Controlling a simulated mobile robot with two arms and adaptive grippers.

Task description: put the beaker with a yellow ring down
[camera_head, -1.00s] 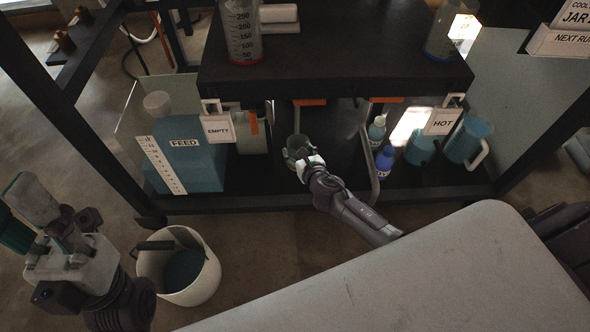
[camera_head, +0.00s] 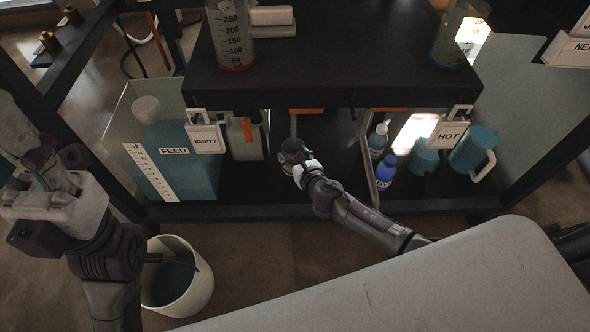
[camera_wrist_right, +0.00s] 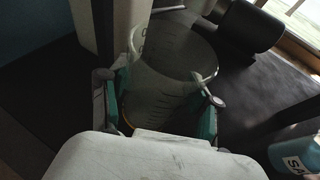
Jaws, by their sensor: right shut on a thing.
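The beaker with a yellow ring (camera_head: 291,147) is a clear glass beaker over the lower shelf (camera_head: 250,201). My right gripper (camera_head: 296,164) is shut on it. In the right wrist view the beaker (camera_wrist_right: 168,72) stands between the teal finger pads of the right gripper (camera_wrist_right: 160,105), with a trace of yellow low on its left side. Its base is largely hidden, so I cannot tell whether it touches the shelf. My left gripper (camera_head: 35,165) is at the left edge, away from the shelf and partly cut off; its jaw state is unclear.
A blue FEED container (camera_head: 180,172) and a pale jug (camera_head: 246,140) stand left of the beaker. A metal rail (camera_head: 372,170), bottles (camera_head: 387,167) and teal mugs (camera_head: 470,148) are to the right. The upper shelf (camera_head: 330,60) overhangs. A bucket (camera_head: 205,285) is on the floor.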

